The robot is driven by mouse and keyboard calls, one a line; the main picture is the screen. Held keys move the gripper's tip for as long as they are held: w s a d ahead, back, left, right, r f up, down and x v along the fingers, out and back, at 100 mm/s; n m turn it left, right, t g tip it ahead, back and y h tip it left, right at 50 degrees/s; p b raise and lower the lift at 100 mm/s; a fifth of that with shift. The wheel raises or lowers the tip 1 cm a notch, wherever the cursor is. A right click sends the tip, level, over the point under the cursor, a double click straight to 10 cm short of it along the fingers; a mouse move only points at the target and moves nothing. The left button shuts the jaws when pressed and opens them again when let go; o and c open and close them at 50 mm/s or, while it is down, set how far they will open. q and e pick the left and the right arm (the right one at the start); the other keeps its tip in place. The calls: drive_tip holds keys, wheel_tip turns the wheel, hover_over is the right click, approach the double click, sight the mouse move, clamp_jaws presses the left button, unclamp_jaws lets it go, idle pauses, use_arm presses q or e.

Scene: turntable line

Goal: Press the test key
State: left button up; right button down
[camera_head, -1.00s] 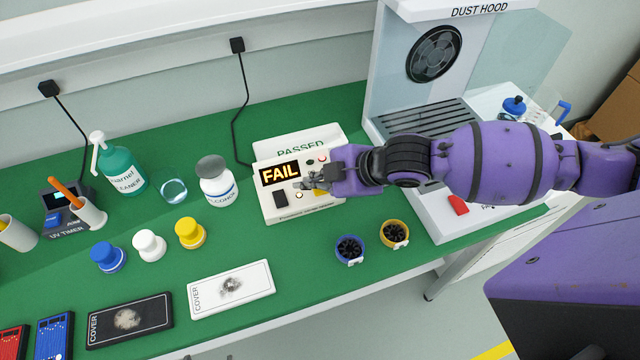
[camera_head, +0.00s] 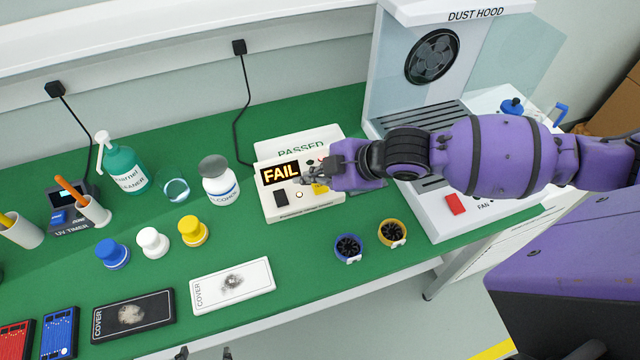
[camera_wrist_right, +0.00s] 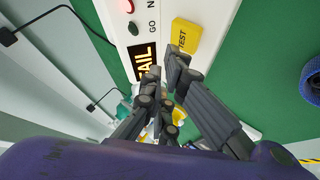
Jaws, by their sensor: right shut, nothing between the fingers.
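The tester (camera_head: 270,212) is a cream box on the green bench, with a lit display (camera_head: 281,174) reading FAIL. Its yellow test key (camera_head: 320,189) is partly hidden by my right gripper in the head view. My right gripper (camera_head: 303,182) is shut and empty, low over the tester's front. In the right wrist view its fingertips (camera_wrist_right: 178,62) are close beside the key; I cannot tell if they touch it. Two dark tips, apparently my left gripper (camera_head: 204,353), stand apart at the bottom edge.
A PASSED tray (camera_head: 335,137) stands behind the tester. The dust hood (camera_head: 450,210) is at the right. Blue and yellow fans (camera_head: 392,233) lie in front. A white bottle (camera_head: 219,183) and several stampers (camera_head: 192,232) are left. Covers (camera_head: 232,287) lie along the front.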

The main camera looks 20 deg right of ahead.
sight(314, 190)
use_arm(q)
drive_tip(key=shift+t, duration=0.5)
drive_tip(key=shift+w+r+p, duration=0.55)
drive_tip(key=shift+w+r, duration=0.2)
drive_tip(key=shift+r, duration=0.25)
drive_tip(key=shift+w+r+p, duration=0.55)
drive_tip(key=shift+w+r, duration=0.15)
drive_tip(key=shift+r, duration=0.3)
use_arm(e)
drive_tip(key=shift+r, duration=2.55)
use_arm(q)
drive_tip(key=shift+w, duration=0.1)
